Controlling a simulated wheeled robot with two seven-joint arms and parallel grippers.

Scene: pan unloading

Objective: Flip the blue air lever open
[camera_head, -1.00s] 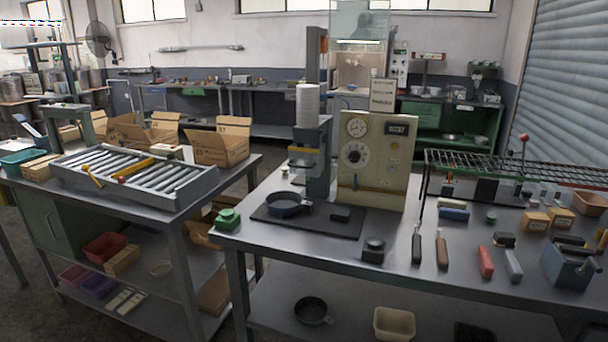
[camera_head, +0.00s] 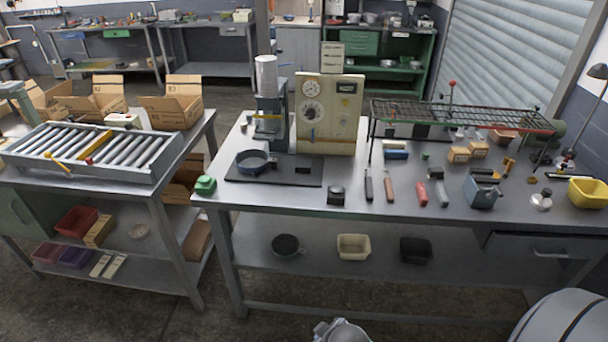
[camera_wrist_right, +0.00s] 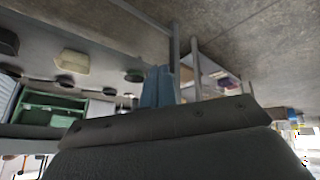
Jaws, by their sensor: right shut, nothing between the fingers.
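The blue air lever (camera_head: 313,134) is a small thin blue handle low on the front of the cream control panel (camera_head: 345,125). It looks roughly upright, but is too small to tell more. The panel stands on the right-hand grey table, beside the grey press (camera_head: 270,115). My right gripper (camera_wrist_right: 158,75) shows in the right wrist view, its bluish fingers together and empty. That view is turned over and shows the table's lower shelf, far from the lever. My left gripper is not in view.
A blue-grey pan (camera_head: 252,162) sits on a black mat (camera_head: 300,176) before the press and panel. A black block (camera_head: 336,195), several hand tools and a wire rack (camera_head: 460,116) are to the right. A roller conveyor (camera_head: 90,150) is at left.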

